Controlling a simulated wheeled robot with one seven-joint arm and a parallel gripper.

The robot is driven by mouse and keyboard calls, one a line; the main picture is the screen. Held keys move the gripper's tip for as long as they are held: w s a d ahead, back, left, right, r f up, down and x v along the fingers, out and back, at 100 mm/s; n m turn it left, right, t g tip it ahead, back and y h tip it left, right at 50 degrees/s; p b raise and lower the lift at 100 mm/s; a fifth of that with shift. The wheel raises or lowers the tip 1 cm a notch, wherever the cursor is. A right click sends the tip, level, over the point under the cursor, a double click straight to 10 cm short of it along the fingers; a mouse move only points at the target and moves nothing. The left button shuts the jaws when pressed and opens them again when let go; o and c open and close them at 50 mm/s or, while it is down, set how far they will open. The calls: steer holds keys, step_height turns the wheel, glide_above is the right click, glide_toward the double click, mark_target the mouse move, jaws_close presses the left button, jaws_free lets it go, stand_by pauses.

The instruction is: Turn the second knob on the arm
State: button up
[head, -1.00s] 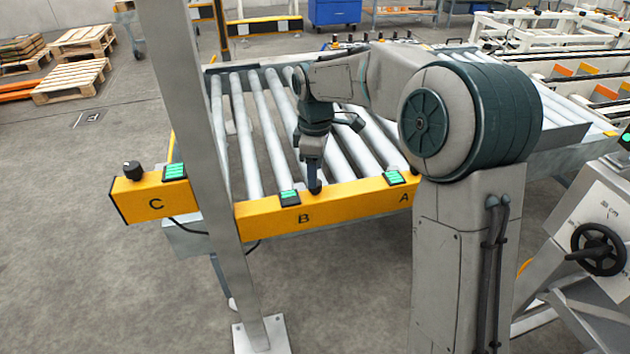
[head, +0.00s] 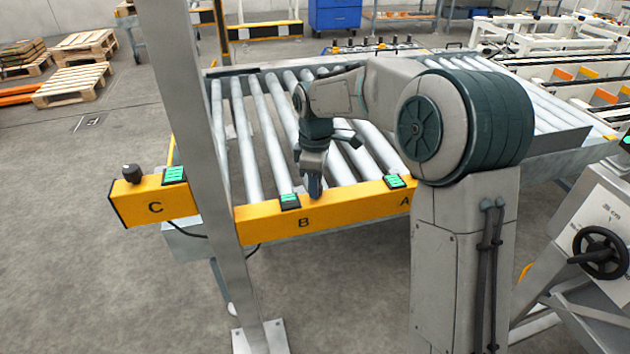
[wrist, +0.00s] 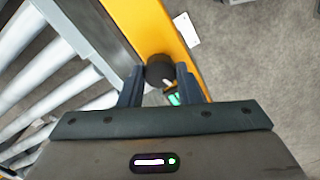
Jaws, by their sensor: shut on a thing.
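The yellow control bar (head: 345,207) runs along the front of the roller conveyor, with the letters B and A on it. My gripper (head: 315,190) points down at the bar beside the B display (head: 290,201). In the wrist view the dark round B knob (wrist: 160,70) sits between my two fingers, which are shut on it. A small white mark shows on its near side. In the head view the fingers hide this knob. The C knob (head: 131,171) stands on the separate yellow C box (head: 155,205) at left. No A knob shows; my arm covers that end of the bar.
A grey upright post (head: 185,110) stands between the C box and the bar. Conveyor rollers (head: 245,130) lie behind the bar. The A display (head: 395,181) is near my arm. A black handwheel (head: 600,252) is at right.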

steer(key=shift+r+m, duration=0.1)
steer(key=shift+m, duration=0.2)
steer(key=m+p, duration=0.2)
steer(key=m, duration=0.3)
steer(key=shift+m+p, duration=0.3)
steer(key=m+p, duration=0.1)
steer(key=m, duration=0.5)
steer(key=shift+m+p, duration=0.3)
steer(key=shift+m, duration=0.1)
steer(key=o, duration=1)
step_height(320, 180, up, 14)
steer(key=shift+f+p, duration=0.15)
steer(key=shift+p, duration=0.65)
